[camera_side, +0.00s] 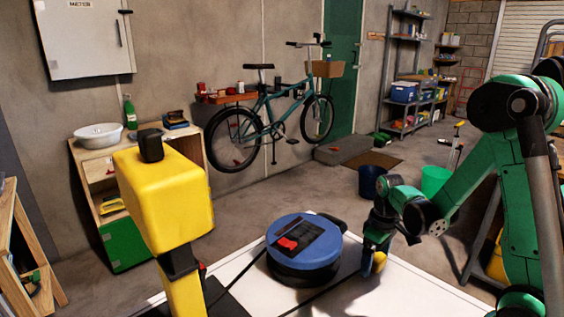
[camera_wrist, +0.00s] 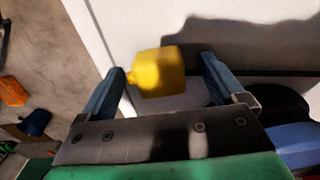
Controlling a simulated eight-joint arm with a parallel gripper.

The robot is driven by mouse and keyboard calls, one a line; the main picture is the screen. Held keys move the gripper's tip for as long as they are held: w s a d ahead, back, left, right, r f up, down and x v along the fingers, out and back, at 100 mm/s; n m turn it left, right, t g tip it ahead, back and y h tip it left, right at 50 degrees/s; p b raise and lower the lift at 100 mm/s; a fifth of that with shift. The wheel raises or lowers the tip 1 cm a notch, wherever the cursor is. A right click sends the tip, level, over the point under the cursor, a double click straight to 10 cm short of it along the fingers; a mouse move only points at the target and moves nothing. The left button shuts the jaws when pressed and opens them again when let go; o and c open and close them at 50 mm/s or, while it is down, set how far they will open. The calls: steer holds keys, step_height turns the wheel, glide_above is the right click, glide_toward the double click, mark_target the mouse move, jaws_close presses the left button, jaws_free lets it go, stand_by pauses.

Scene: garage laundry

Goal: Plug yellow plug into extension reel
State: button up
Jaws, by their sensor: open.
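The yellow plug (camera_wrist: 160,72) shows in the wrist view between the two blue fingers of my gripper (camera_wrist: 163,66). The fingers are open, with a gap on the right; the left finger is very close to the plug's narrow end, and I cannot tell if they touch. In the side view my gripper (camera_side: 377,246) points down at the white table's right part, with the yellow plug (camera_side: 379,262) at its fingertips, partly hidden. The extension reel (camera_side: 304,236), a blue and black drum with a red part on its dark top, lies on the table left of my gripper.
A large yellow block on a post (camera_side: 165,200) stands in the left foreground. A black cable (camera_side: 235,268) runs by the reel. The white table (camera_side: 385,296) is bare at the front right. A dark blue bucket (camera_side: 371,180) and a green bucket (camera_side: 434,182) stand behind.

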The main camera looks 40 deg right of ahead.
mark_target(376, 256)
steer(key=c, duration=1.3)
steer(key=shift+o, duration=0.2)
steer(key=shift+r, duration=0.15)
step_height(376, 256, up, 20)
steer(key=shift+n, duration=0.6)
steer(key=w+a+f, duration=0.2)
steer(key=w+a, duration=0.1)
steer(key=w+a+f, duration=0.2)
steer(key=w+a, duration=0.1)
steer(key=w, duration=0.1)
steer(key=w+a+f, duration=0.1)
steer(key=w+a, duration=0.2)
steer(key=w, duration=0.1)
steer(key=shift+w+a+f, duration=0.25)
steer(key=shift+a+f, duration=0.15)
